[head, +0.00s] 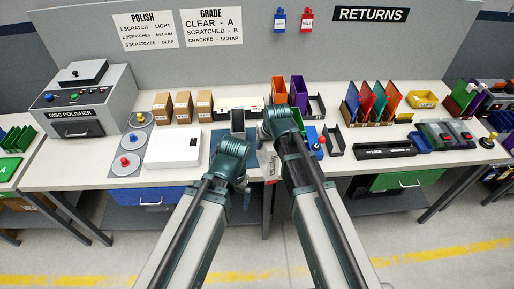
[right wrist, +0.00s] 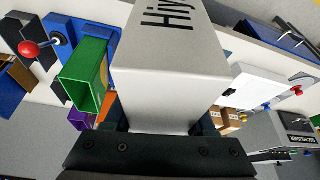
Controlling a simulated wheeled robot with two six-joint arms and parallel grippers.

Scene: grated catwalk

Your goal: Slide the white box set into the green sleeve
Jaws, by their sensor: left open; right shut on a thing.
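The white box set (right wrist: 165,90), with dark lettering on one face, is between the fingers of my right gripper (right wrist: 160,124), which is shut on it. The green sleeve (right wrist: 88,74) is left of the box in the right wrist view, by a blue fixture (right wrist: 62,38); its open end shows. The box overlaps the sleeve's side in that picture, and I cannot tell the gap between them. In the head view my right arm hides most of the sleeve. My left gripper (head: 238,119) is open and empty over the middle of the bench.
Orange (head: 279,91) and purple (head: 298,88) sleeves stand behind my right gripper. A white case (head: 173,148) and brown boxes (head: 182,106) are at the left.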

